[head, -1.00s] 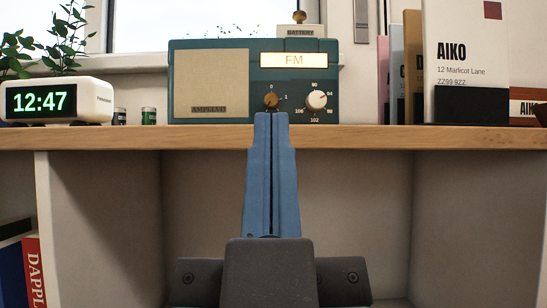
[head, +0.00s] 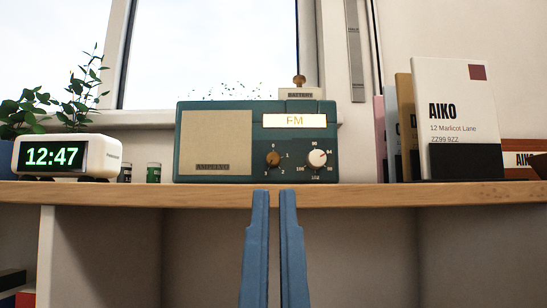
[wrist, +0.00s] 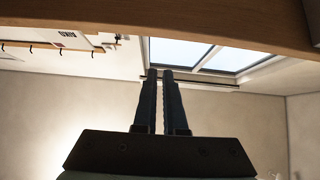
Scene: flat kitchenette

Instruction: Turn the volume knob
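A dark green radio (head: 216,111) with a lit FM display (head: 294,121) stands on the wooden shelf. Its small brown knob (head: 273,159), ringed by the numbers 0 to 3, is in full view; I cannot tell surely where its pointer stands. A cream knob (head: 317,159) with frequency numbers sits to its right. My gripper (head: 275,192) is below the brown knob in the head view, its blue fingertips overlapping the shelf's front edge. The fingers are a little apart with nothing between them. In the wrist view my gripper (wrist: 160,72) is empty and the radio does not show.
The wooden shelf (head: 120,194) overhangs open compartments; its edge also crosses the top of the wrist view (wrist: 180,27). A digital clock (head: 65,156), small jars (head: 153,173) and a plant (head: 78,108) stand left. Upright books and boxes (head: 455,120) stand right.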

